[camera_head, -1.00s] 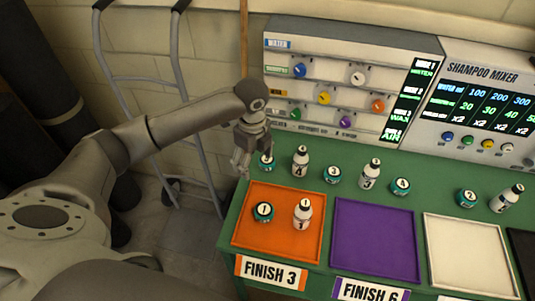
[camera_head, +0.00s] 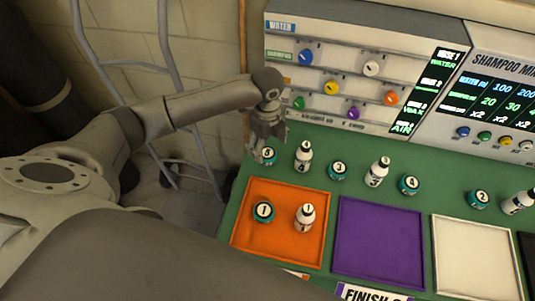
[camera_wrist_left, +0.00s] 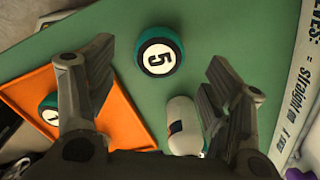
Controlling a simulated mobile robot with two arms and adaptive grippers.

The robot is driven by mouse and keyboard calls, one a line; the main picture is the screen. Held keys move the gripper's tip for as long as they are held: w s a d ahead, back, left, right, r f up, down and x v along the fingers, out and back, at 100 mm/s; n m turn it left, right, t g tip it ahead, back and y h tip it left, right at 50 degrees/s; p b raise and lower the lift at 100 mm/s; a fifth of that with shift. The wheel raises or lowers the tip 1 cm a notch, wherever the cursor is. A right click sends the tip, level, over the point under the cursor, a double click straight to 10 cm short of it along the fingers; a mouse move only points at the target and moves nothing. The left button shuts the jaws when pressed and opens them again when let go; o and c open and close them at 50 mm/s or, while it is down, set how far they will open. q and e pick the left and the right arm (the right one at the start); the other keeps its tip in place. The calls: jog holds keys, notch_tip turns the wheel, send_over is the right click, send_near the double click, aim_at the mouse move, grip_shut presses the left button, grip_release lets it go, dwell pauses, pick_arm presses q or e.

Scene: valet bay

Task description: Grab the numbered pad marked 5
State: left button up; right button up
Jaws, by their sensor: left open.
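The pad marked 5 (camera_wrist_left: 159,52) is a round teal puck with a white numbered top, lying on the green table. In the left wrist view it sits beyond and between the spread fingers, touching neither. In the head view the same pad (camera_head: 267,154) is at the table's left, just below the fingertips and partly beside them. My left gripper (camera_head: 265,143) is open and empty above it; its fingers also show in the left wrist view (camera_wrist_left: 157,85). My right gripper is not in view.
A white bottle (camera_head: 303,157) stands right of the pad; it shows close to the right finger in the wrist view (camera_wrist_left: 185,126). The orange tray (camera_head: 283,246) holds pad 1 (camera_head: 263,211) and a bottle (camera_head: 305,218). The control panel (camera_head: 350,65) rises behind.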

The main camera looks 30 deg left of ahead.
aim_at(267, 153)
pick_arm(q)
notch_tip(267, 153, down, 4)
jog(key=shift+r+p, duration=0.1)
jog(key=shift+p, duration=0.45)
jog(key=shift+s+f, duration=0.1)
jog(key=shift+f, duration=0.5)
jog(key=shift+c, duration=0.7)
jog(key=c, duration=0.7)
jog(key=shift+c, duration=0.5)
pick_arm(e)
jog(key=shift+w+a+r, duration=0.45)
jog(key=shift+w+r, duration=0.25)
jog(key=shift+w, duration=0.05)
